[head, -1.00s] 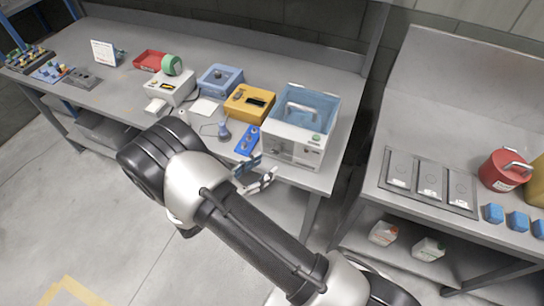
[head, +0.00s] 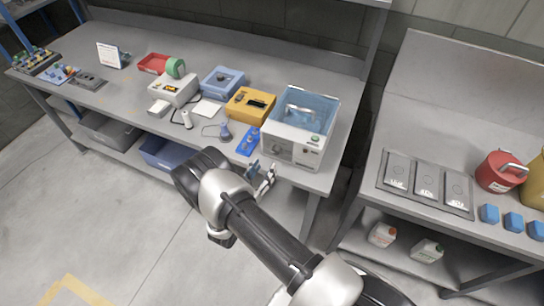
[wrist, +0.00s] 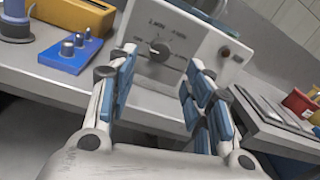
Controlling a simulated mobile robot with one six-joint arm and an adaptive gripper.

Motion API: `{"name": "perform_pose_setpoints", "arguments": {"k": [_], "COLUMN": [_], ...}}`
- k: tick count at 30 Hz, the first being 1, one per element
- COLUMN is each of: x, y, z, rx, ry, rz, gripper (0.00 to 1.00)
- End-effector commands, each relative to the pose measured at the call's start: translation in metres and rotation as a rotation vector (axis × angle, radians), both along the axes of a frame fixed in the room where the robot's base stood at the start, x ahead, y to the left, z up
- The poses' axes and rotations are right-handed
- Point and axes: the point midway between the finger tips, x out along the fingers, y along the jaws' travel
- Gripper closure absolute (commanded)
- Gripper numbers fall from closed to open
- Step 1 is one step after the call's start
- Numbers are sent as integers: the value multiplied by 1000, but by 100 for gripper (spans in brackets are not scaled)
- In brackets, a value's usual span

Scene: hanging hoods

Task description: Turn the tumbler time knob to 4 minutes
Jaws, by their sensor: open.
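The tumbler (head: 292,150) is a white box with a clear blue lid at the right end of the left bench. Its dark round time knob (wrist: 160,53) shows on the front panel in the wrist view, with small minute labels around it. The labels are too small to read surely, and I cannot tell the setting. My gripper (head: 263,174) is in front of the panel, just off the bench edge. In the wrist view my gripper (wrist: 160,75) is open, its blue-padded fingers on either side of the knob in the picture. It looks empty and apart from the knob.
A blue block with pegs (wrist: 73,52) and a yellow box (head: 250,103) stand left of the tumbler. A smaller dark knob (wrist: 225,51) is right of the time knob. Another bench (head: 372,195) stands to the right, across a gap.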

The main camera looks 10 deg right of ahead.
Motion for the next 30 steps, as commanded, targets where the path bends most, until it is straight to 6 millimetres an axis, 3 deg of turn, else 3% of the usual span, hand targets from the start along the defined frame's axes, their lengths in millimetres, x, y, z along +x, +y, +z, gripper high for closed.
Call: {"name": "perform_pose_setpoints", "arguments": {"k": [6,12,23,30], "x": [33,50,54,54], "y": [-29,-41,-44,-44], "z": [0,0,0,0], "rx": [1,0,0,0], "ry": [-1,0,0,0], "rz": [-5,-1,-1,-1], "gripper": [53,53,53,69]}}
